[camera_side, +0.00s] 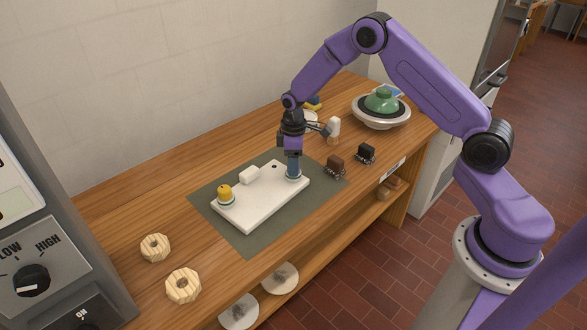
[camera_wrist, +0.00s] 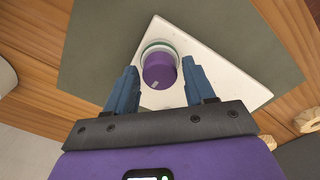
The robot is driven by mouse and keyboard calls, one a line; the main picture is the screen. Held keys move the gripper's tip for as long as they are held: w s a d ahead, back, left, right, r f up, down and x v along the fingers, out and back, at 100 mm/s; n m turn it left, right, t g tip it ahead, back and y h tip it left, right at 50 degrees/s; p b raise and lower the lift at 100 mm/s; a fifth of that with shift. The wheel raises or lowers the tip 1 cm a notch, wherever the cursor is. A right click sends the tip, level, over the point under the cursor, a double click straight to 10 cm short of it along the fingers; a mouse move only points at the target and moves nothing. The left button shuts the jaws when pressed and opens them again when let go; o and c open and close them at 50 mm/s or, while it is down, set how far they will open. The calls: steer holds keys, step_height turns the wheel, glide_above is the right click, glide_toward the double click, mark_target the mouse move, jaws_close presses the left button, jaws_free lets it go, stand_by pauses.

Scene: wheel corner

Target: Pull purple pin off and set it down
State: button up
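The purple pin (camera_wrist: 159,70) stands in the white board (camera_side: 262,199), with a pale green and white ring (camera_wrist: 150,47) around its base. My gripper (camera_wrist: 160,64) points down over the pin, its two blue fingers on either side. The fingers look open, with a narrow gap to the pin on each side. In the side view my gripper (camera_side: 293,174) is at the board's right end, where its fingers hide the pin. A yellow pin (camera_side: 225,191) stands at the board's left end, also with a ring at its base.
Brown (camera_side: 335,164) and black (camera_side: 366,152) clips lie to the right. Wooden rings (camera_side: 183,286) lie front left.

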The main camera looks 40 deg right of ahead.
jaws_close()
steer(key=c, duration=0.6)
jaws_free()
jaws_close()
steer(key=shift+r, duration=2.15)
steer(key=shift+r, duration=1.85)
